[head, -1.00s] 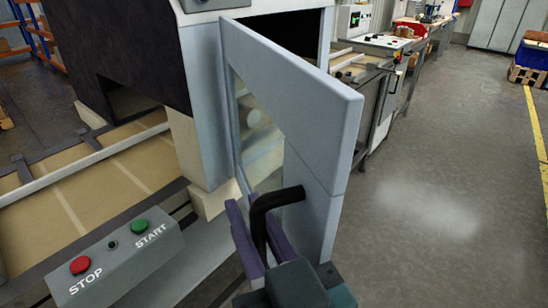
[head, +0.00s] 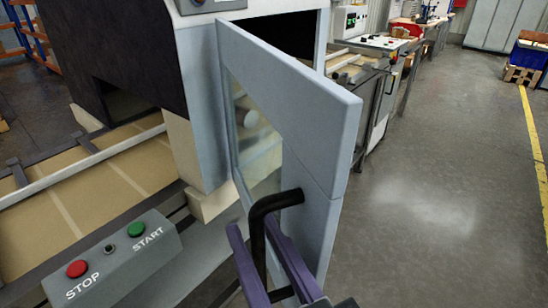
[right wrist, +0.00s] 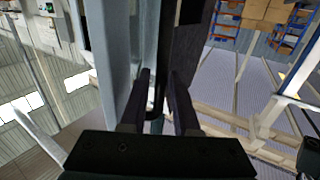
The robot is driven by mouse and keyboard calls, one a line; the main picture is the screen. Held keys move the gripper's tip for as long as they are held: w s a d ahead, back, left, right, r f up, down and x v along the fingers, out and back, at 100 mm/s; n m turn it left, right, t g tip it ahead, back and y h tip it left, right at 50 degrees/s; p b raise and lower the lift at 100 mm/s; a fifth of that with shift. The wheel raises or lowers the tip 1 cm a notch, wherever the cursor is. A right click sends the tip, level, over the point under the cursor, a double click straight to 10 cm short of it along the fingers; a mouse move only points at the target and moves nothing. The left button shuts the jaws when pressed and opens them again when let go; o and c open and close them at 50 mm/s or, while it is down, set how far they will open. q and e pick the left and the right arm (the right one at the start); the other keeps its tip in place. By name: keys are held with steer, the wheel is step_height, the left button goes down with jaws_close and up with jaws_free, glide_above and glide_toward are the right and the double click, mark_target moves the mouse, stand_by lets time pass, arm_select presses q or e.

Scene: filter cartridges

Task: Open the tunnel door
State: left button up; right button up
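The tunnel door (head: 300,110), pale blue-grey with a window, stands swung out from the tunnel housing (head: 205,110), with the dark opening showing behind its top edge. Its black bent handle (head: 262,212) is on the lower part of the door. My right gripper (head: 255,232), with purple fingers, is around the handle's upright bar. The fingers are spread, one on each side, with gaps to the bar. In the right wrist view the dark fingers (right wrist: 160,85) are also apart, with the handle (right wrist: 155,108) between them. My left gripper is not in view.
A control box (head: 110,262) with red STOP and green START buttons is at the lower left, before the conveyor (head: 70,200). Workbenches (head: 385,55) stand behind the door. The grey floor (head: 440,200) to the right is clear.

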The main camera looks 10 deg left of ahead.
steer(key=v, duration=0.6)
steer(key=shift+s+d, duration=0.2)
steer(key=shift+s, duration=0.1)
